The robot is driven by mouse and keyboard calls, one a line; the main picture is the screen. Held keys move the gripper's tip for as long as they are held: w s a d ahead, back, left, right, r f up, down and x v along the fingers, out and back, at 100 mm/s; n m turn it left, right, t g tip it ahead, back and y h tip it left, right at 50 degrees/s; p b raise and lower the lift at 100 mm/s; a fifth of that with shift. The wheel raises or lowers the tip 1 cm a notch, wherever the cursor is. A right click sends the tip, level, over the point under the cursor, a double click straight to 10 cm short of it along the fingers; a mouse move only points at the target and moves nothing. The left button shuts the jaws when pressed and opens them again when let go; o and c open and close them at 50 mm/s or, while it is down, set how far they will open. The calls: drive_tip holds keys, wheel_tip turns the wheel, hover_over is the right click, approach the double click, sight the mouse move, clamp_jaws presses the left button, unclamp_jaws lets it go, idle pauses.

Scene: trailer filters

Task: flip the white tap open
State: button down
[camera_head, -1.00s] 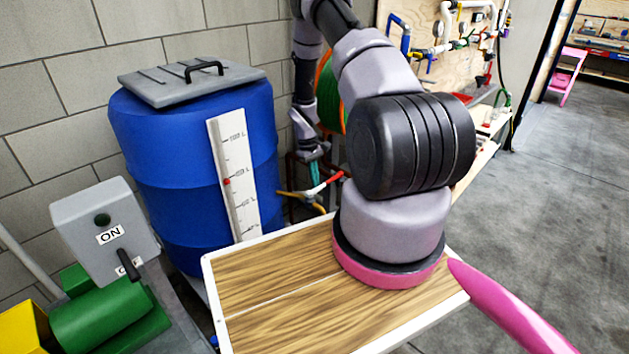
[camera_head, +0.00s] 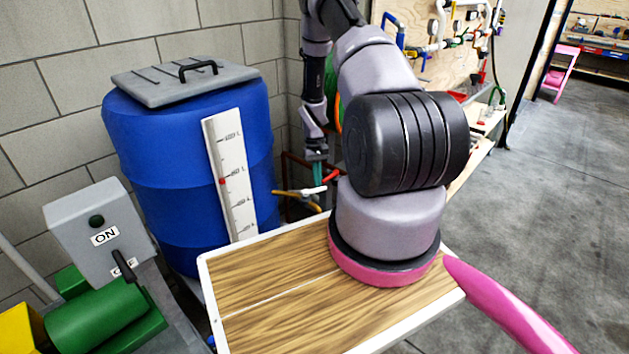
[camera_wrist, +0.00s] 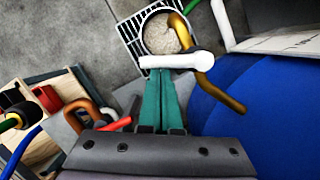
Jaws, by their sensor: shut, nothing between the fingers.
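The white tap handle (camera_wrist: 178,61) lies across the tips of my gripper's fingers in the wrist view, on a bent brass pipe (camera_wrist: 219,92). In the head view the white tap (camera_head: 312,190) is small, low beside the blue barrel. My gripper (camera_wrist: 158,72) has teal fingers that are shut and empty. Their tips are at the handle's near side; I cannot tell whether they touch it. In the head view my gripper (camera_head: 319,178) points down just above the tap. A red handle (camera_wrist: 115,125) is left of the fingers.
The blue barrel (camera_head: 190,150) stands close left of the tap. A floor drain grate (camera_wrist: 135,34) with a pale round opening lies beyond the handle. A grey switch box (camera_head: 85,225) is at the lower left. Open floor (camera_head: 560,200) is at the right.

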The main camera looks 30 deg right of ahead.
sight(323, 189)
drive_tip(key=s+m, duration=0.1)
drive_tip(key=m, duration=0.1)
drive_tip(key=s+m+y, duration=0.1)
drive_tip(key=shift+d+m, duration=0.2)
drive_tip(key=shift+m, duration=0.2)
drive_tip(key=s+m, duration=0.1)
drive_tip(key=m, duration=0.1)
drive_tip(key=s+m+t, duration=0.1)
drive_tip(key=m, duration=0.1)
drive_tip(key=s+a+m+y, duration=0.1)
drive_tip(key=m, duration=0.1)
drive_tip(key=shift+m, duration=0.3)
drive_tip(key=shift+s+a+t, duration=0.25)
drive_tip(key=shift+t, duration=0.05)
drive_tip(key=shift+s, duration=0.1)
drive_tip(key=v, duration=1)
